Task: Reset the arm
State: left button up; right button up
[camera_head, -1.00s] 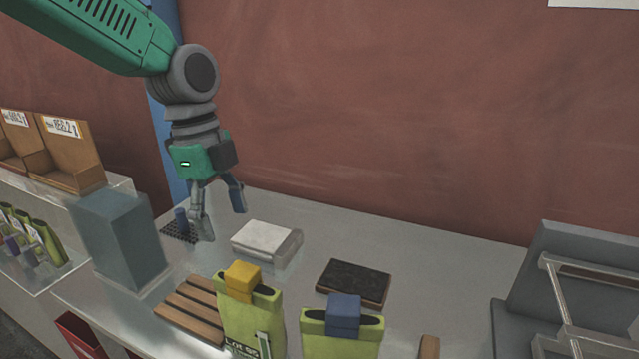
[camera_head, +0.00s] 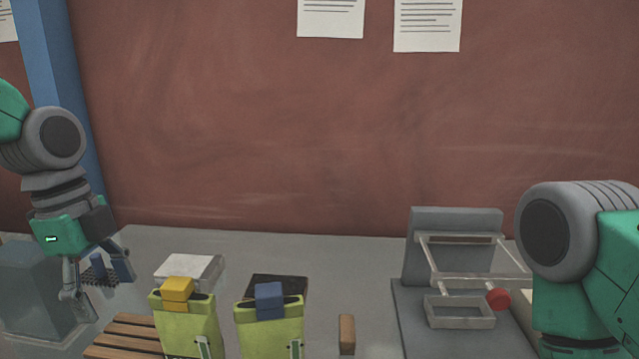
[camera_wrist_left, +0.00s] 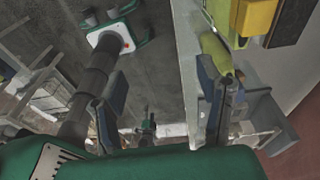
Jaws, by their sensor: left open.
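My left gripper (camera_head: 105,283) hangs at the left of the head view, fingers pointing down and spread, with nothing between them. It is above the left part of the table, beside a grey block. In the left wrist view its two blue-padded fingers (camera_wrist_left: 165,105) stand apart, with the floor and parts of my own body showing between and beyond them. My right arm shows at the right edge of the head view, but its gripper is outside the picture.
Two green pouches, one with a yellow clip (camera_head: 178,290) and one with a blue clip (camera_head: 270,298), stand at the front. A wooden slatted rack (camera_head: 125,338), white block (camera_head: 190,268), dark pad (camera_head: 278,284) and grey press-like frame (camera_head: 455,220) share the table (camera_head: 345,262).

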pick_arm(q)
jog(key=s+d+f+n+b, duration=0.1)
jog(key=s+f+n+b, duration=0.15)
jog(key=f, duration=0.75)
jog(key=s+d+f+n+b, duration=0.1)
jog(key=s+f+n+b, duration=0.15)
jog(key=f, duration=0.75)
jog(key=s+d+f+n+b, duration=0.1)
jog(key=s+f+n+b, duration=0.2)
jog(key=f, duration=0.8)
jog(key=s+a+f+n+y+b, duration=0.1)
jog(key=s+f+n+b, duration=0.3)
jog(key=s+f, duration=0.3)
jog(key=s+f+n+t+b, duration=0.1)
jog(key=s+f+n+b, duration=0.2)
jog(key=f, duration=1.1)
jog(key=s+n, duration=0.3)
jog(key=s, duration=0.2)
jog(key=shift+s+a+y+b, duration=0.3)
jog(key=shift+a+y+b, duration=0.1)
pick_arm(e)
notch_tip(320, 180, down, 16)
jog(key=shift+s, duration=0.2)
jog(key=shift+r, duration=0.1)
